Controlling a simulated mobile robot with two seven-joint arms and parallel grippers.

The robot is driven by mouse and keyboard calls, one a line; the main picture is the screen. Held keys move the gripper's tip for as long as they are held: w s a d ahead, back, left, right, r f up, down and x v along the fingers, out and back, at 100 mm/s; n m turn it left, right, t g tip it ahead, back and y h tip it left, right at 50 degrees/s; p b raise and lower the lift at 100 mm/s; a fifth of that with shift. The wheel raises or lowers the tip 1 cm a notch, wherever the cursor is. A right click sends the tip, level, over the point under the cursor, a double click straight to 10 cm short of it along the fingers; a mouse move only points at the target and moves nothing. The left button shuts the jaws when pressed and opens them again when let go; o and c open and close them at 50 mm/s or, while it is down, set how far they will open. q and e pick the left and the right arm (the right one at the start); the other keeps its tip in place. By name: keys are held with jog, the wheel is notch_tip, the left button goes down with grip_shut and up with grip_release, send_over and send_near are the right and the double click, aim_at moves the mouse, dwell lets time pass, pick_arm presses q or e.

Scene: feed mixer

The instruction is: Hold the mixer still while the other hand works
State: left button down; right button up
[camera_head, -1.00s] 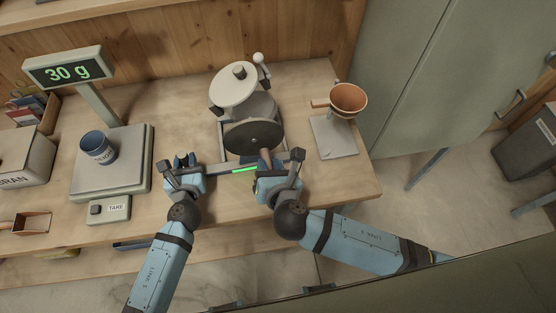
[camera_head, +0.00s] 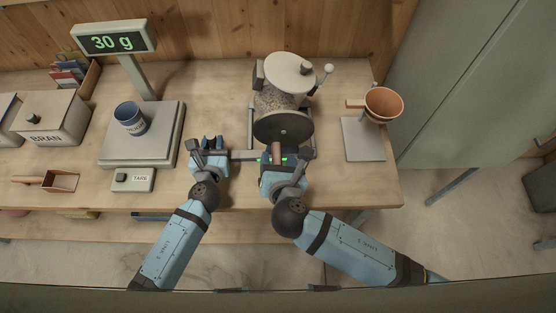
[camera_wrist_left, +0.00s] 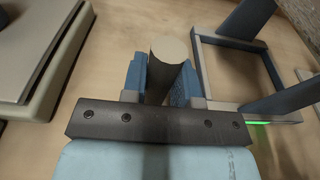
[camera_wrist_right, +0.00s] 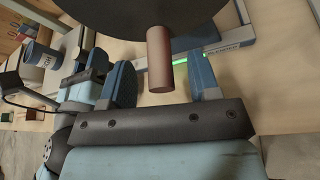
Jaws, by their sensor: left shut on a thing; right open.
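The mixer (camera_head: 282,95) stands on the bench with a pale round lid, a speckled body, a dark front disc (camera_head: 283,126) and a grey base frame. A brown crank handle (camera_head: 277,150) sticks out from the disc. My left gripper (camera_head: 211,143) is shut on a grey round post (camera_wrist_left: 168,68) beside the frame's left side. My right gripper (camera_head: 278,160) is open below the disc. In the right wrist view, the handle (camera_wrist_right: 160,60) lies between its spread fingers, with gaps on both sides. A green strip (camera_wrist_right: 190,57) glows on the frame, partly hidden by my right gripper.
Left of the mixer, a scale (camera_head: 145,145) reading 30 g carries a blue cup (camera_head: 130,118). A bran box (camera_head: 52,125) and scoop (camera_head: 60,182) lie further left. An orange funnel on a stand (camera_head: 383,105) is close on the right. The bench front edge is near both arms.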

aim_at(277, 162)
notch_tip(277, 162, up, 10)
jog(key=shift+f, duration=0.2)
jog(key=s+f+n+h, duration=0.25)
jog(key=s+f, duration=0.25)
jog(key=s, duration=0.5)
jog(key=shift+y, duration=0.25)
jog(key=x, duration=1.2)
jog(key=shift+w+a, duration=0.15)
jog(key=shift+a, duration=0.05)
jog(key=shift+c, duration=0.2)
